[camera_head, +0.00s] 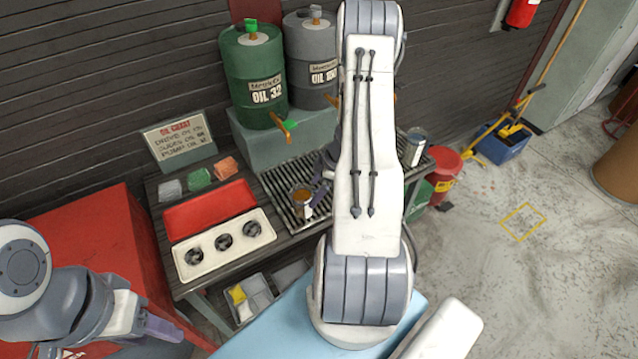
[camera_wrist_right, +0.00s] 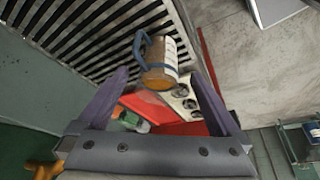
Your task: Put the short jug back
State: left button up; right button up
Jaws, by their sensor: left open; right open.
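A small jug (camera_head: 302,200) with a pale label and brown top stands on the slatted grate. In the right wrist view the jug (camera_wrist_right: 160,68), with a blue-grey handle, appears between and beyond my right gripper's fingers (camera_wrist_right: 161,80). The right gripper is open and does not hold it; in the head view it is mostly hidden behind my arm, with a purple part (camera_head: 321,193) showing beside the jug. Another jug or can (camera_head: 415,147), grey and white, stands at the grate's right end. My left gripper (camera_head: 168,328) is open and empty at the lower left.
Green (camera_head: 252,78) and grey (camera_head: 310,55) oil drums stand on a block behind the grate (camera_head: 275,190). A sign (camera_head: 180,142) stands behind. A red bin (camera_head: 445,168) is at right.

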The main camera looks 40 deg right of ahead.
jog(key=shift+v, duration=1.55)
jog(key=w+a+r+t+h, duration=0.2)
jog(key=w+a+r+h, duration=0.2)
jog(key=w+a+r, duration=0.95)
jog(key=s+a+r+m+h, duration=0.1)
jog(key=s+a+r+m, duration=0.1)
jog(key=s+a+r, duration=0.5)
jog(key=s+a+r+g+y, duration=0.1)
jog(key=s+a+g, duration=0.1)
jog(key=s+a, duration=0.6)
jog(key=s+a+r+n+g+y, duration=0.1)
jog(key=s+a+r+g+y, duration=0.1)
jog(key=s+a, duration=0.7)
jog(key=s+g, duration=0.1)
jog(key=s, duration=0.6)
jog(key=shift+r, duration=0.25)
notch_tip(320, 180, down, 7)
jog(key=b, duration=0.7)
